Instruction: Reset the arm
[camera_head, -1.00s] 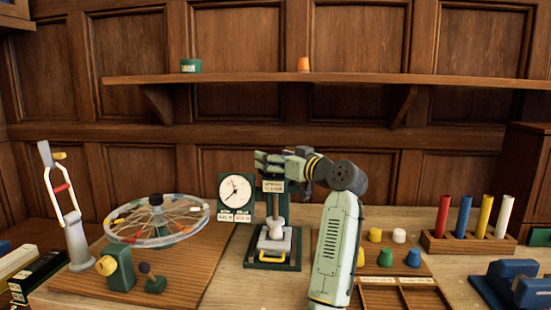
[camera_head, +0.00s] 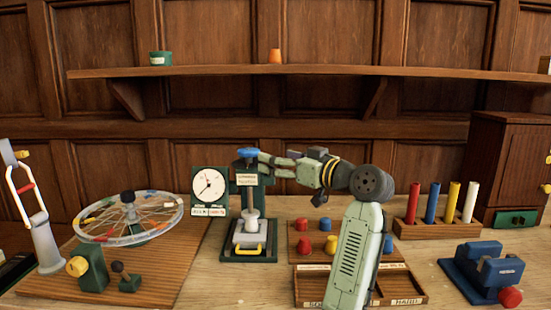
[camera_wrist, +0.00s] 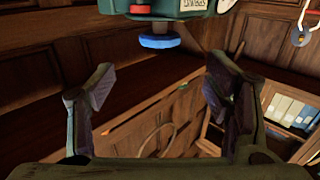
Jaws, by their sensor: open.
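My gripper (camera_head: 268,164) is open and empty in the head view, with its fingers pointing left beside the top of a dark green press (camera_head: 248,253). The press has a blue knob (camera_head: 248,153) on top, a grey plunger and a yellow handle. A small gap seems to lie between the fingertips and the knob, though depth is hard to tell. In the wrist view, the two fingers (camera_wrist: 160,85) stand wide apart with nothing between them. The blue knob (camera_wrist: 159,41) shows above and beyond them.
A dial (camera_head: 209,187) stands left of the press, and a spoked wheel (camera_head: 130,218) further left. A peg board (camera_head: 293,254) and a tray (camera_head: 307,287) lie near my arm. A rod rack (camera_head: 440,232) and a blue vise (camera_head: 488,270) stand right. A shelf (camera_head: 330,71) runs above.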

